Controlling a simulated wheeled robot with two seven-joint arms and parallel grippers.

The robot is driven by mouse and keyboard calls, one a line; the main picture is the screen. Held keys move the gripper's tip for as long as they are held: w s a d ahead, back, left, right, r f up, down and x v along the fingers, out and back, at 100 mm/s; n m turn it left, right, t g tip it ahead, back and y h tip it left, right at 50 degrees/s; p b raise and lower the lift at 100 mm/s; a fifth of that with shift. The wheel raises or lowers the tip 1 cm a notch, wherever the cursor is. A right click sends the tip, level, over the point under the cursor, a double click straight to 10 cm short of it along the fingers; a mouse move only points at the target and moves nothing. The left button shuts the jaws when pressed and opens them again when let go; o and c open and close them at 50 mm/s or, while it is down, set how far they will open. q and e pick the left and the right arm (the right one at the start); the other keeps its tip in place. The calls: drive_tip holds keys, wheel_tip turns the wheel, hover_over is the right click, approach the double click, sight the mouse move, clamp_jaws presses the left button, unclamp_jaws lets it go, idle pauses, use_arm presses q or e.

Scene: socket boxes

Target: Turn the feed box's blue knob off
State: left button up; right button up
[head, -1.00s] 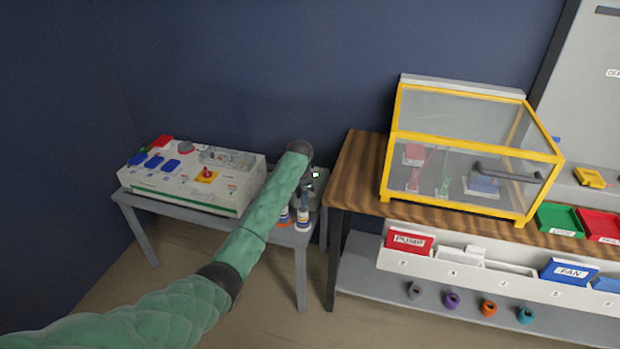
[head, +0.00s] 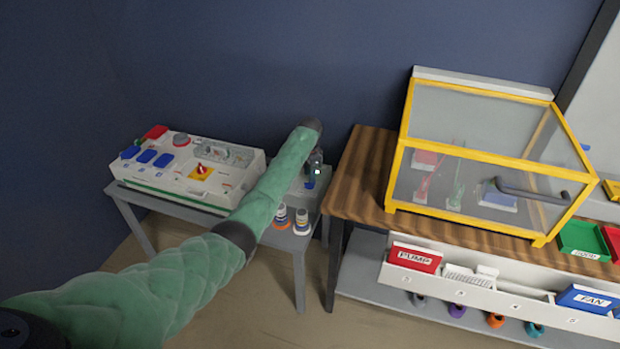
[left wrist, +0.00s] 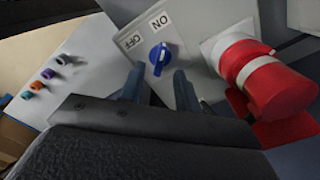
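The blue knob (left wrist: 160,57) sits on a light grey face of the feed box (left wrist: 185,40) in the left wrist view. Labels ON and OFF are printed above it and to its upper left. The upper end of its grip bar leans toward ON. My left gripper (left wrist: 159,80) is open, its two fingers apart, pointing at the knob with one on each side in the picture. I cannot tell whether they touch it. In the head view my left gripper (head: 317,165) is small and hangs over the right end of the side table. My right gripper is not in view.
A red and white cylinder (left wrist: 265,78) stands close right of the knob. On the side table are a white panel box (head: 190,172) with switches and two small bottles (head: 302,220). A wooden bench (head: 362,180) with a yellow-framed clear case (head: 480,155) stands right.

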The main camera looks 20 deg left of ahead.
sight(310, 184)
use_arm(q)
wheel_tip(310, 184, down, 2)
drive_tip(key=shift+w+f, duration=0.1)
drive_tip(key=shift+f, duration=0.75)
clamp_jaws()
